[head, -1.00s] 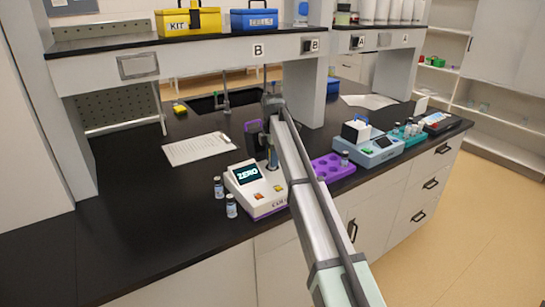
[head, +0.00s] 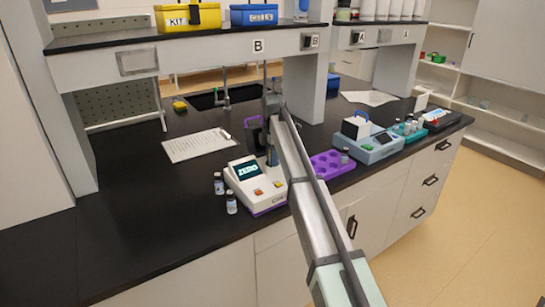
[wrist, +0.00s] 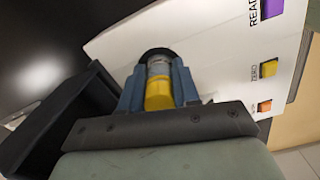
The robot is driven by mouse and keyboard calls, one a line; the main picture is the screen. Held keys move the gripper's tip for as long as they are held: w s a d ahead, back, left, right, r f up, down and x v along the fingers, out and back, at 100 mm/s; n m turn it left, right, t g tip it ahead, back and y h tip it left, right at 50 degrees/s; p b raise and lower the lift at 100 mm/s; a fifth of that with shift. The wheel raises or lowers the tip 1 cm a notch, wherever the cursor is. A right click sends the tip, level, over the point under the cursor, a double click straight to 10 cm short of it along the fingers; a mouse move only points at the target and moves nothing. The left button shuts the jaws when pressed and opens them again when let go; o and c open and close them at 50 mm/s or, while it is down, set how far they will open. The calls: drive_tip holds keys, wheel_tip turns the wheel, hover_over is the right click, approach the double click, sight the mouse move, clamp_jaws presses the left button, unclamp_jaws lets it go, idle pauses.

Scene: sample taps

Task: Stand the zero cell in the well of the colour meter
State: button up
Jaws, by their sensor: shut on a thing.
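The colour meter (head: 270,201) is a white box near the bench's front edge, its screen reading ZERO. Its dark hinged lid (head: 254,131) stands up at the back. In the wrist view the white top (wrist: 215,55) has a dark round well (wrist: 150,53). The zero cell (wrist: 158,93), a clear vial with a yellow cap, is between the blue fingers of my gripper (wrist: 158,88), which is shut on it. The cell's far end lines up with the well; how deep it sits is hidden. In the head view my gripper (head: 272,155) is over the meter and my arm covers its right side.
Two small vials (head: 219,184) (head: 232,203) stand left of the meter. A purple rack (head: 330,163) is to its right, then a blue-grey instrument (head: 368,148). A paper sheet (head: 198,145) lies behind left. The raised shelf (head: 200,45) spans the back. The left front bench is clear.

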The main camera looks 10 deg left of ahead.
drive_tip(key=o, duration=0.9)
drive_tip(key=shift+o, duration=0.6)
drive_tip(key=o, duration=0.5)
drive_tip(key=shift+o, duration=0.2)
drive_tip(key=shift+r, duration=0.1)
drive_tip(key=shift+r, duration=3.4)
